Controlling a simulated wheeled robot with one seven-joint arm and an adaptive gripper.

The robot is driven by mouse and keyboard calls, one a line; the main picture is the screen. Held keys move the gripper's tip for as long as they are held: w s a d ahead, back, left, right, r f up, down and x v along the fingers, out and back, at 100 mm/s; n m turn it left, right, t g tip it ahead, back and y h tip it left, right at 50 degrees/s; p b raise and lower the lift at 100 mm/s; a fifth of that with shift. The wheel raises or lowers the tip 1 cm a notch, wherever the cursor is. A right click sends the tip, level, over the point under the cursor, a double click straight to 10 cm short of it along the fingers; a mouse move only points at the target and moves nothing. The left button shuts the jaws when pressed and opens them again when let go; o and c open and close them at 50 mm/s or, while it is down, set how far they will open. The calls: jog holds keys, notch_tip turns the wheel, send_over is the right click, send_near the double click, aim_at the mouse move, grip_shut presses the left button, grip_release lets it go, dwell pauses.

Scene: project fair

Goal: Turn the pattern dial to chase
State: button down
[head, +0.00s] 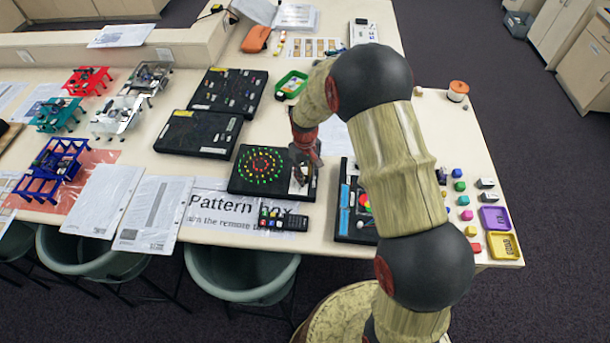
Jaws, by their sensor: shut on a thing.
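The pattern box (243,183) is a flat black box on the table, with rings of lit green, yellow and red lights on its top. My gripper (300,176) points down over the right part of this box, where a pale strip shows. It is shut at that spot, on what appears to be the pattern dial. The dial itself is hidden by the fingers, so its pointer and the chase mark cannot be read. A paper sign reading "Pattern Box" (205,212) lies in front of the box.
A small black remote (293,223) lies on the sign. Another black box (345,222) with coloured parts stands close on the right, partly behind my arm. Two more black boxes (198,134) lie behind. Coloured blocks and trays (503,245) are at the right.

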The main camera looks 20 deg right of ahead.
jog(key=n, duration=0.6)
jog(key=shift+n, duration=0.3)
dwell(0.4)
jog(key=c, duration=1.6)
grip_release()
jog(key=shift+c, duration=0.2)
jog(key=shift+o, duration=0.4)
notch_tip(320, 180, up, 12)
